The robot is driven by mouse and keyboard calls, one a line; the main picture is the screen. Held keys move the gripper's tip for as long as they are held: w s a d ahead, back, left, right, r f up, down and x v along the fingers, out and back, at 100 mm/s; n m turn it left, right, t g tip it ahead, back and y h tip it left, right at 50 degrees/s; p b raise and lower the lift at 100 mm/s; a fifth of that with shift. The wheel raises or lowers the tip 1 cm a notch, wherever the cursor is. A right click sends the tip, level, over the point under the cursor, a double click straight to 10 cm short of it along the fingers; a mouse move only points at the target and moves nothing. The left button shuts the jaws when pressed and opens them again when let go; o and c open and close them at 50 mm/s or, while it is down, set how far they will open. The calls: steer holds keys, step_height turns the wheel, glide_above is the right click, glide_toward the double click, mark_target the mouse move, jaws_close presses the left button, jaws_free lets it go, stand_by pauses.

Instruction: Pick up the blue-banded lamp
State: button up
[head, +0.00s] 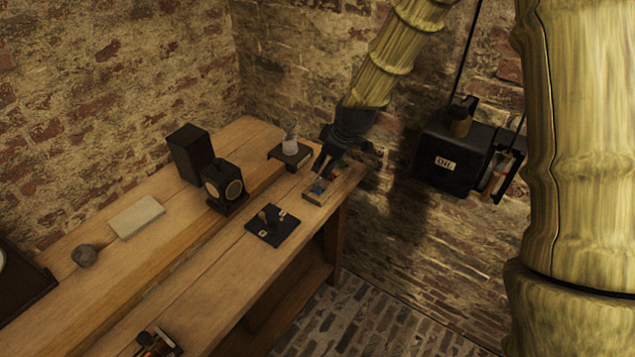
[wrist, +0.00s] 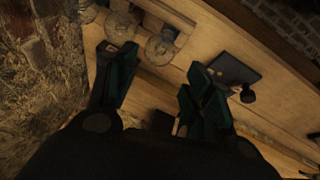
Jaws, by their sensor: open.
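My gripper (head: 322,168) is over a small wooden tray (head: 309,198) at the right end of the bench in the head view. A small bluish patch (head: 318,187) shows in the tray; it may be the blue-banded lamp, but it is too small to tell. In the wrist view my gripper (wrist: 158,58) is open, with two dark green fingers apart and nothing clearly held between them. Several round, dull pieces, one of them a disc-like piece (wrist: 160,48), sit by the tray near the fingertips. No blue band can be made out there.
A black switch plate (head: 272,226) lies left of the tray. A dark stand with a pale jar (head: 290,146) is behind it. A round-faced instrument (head: 225,184) and a dark box (head: 189,152) stand further left. A black box marked OIL (head: 450,160) hangs on the brick wall.

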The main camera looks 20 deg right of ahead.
mark_target(319, 173)
steer(key=shift+p+x, duration=0.7)
steer(key=shift+x, duration=2)
steer(key=shift+p+x, duration=1.1)
steer(key=shift+x, duration=1.6)
steer(key=shift+w, duration=0.1)
steer(key=shift+r, duration=0.1)
steer(key=c, duration=0.7)
